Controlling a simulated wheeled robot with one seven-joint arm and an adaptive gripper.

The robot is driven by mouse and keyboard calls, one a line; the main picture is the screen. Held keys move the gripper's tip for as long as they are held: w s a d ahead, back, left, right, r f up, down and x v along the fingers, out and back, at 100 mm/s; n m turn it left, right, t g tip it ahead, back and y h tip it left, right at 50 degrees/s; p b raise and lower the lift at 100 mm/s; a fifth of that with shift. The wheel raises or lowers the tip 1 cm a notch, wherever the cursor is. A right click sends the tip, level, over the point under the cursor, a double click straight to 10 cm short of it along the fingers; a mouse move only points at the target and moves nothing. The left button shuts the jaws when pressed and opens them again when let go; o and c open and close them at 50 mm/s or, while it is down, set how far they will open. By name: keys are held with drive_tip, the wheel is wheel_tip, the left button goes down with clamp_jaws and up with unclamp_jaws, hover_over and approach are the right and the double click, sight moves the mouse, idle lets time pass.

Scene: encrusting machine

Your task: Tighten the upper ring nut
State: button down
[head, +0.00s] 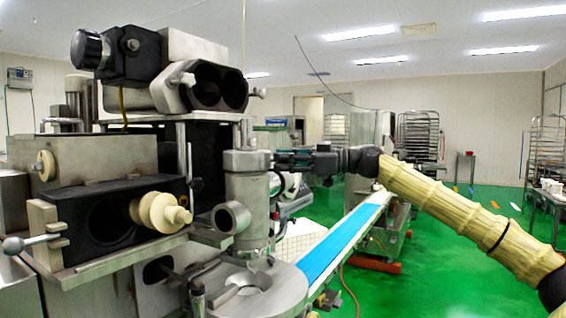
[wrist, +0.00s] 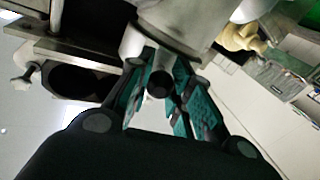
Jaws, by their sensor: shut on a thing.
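The upper ring nut (head: 246,160) is the wide grey metal collar at the top of the upright cylinder (head: 248,195) on the front of the machine. My gripper (head: 277,160) reaches it from the right, level with the collar. In the wrist view, the two teal-padded fingers (wrist: 165,72) stand either side of a short stub with a dark round end (wrist: 159,84), which points toward the camera from the metal collar (wrist: 180,22). My gripper is shut on this part of the nut. The exact finger contact is partly hidden.
A side pipe mouth (head: 231,217) projects below the collar, above a round metal table (head: 262,292). A cream stepped knob (head: 162,212) and dark opening lie left. A blue conveyor belt (head: 343,240) runs behind, below my arm. Green floor is free at the right.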

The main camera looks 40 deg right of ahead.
drive_tip(key=shift+f, duration=0.1)
drive_tip(key=c, duration=1.2)
unclamp_jaws()
drive_tip(key=shift+d, duration=0.2)
drive_tip(key=shift+c, duration=0.2)
drive_tip(key=shift+s+d, duration=0.1)
drive_tip(key=v, duration=1.2)
drive_tip(key=shift+d, duration=0.3)
drive_tip(key=shift+a, duration=0.4)
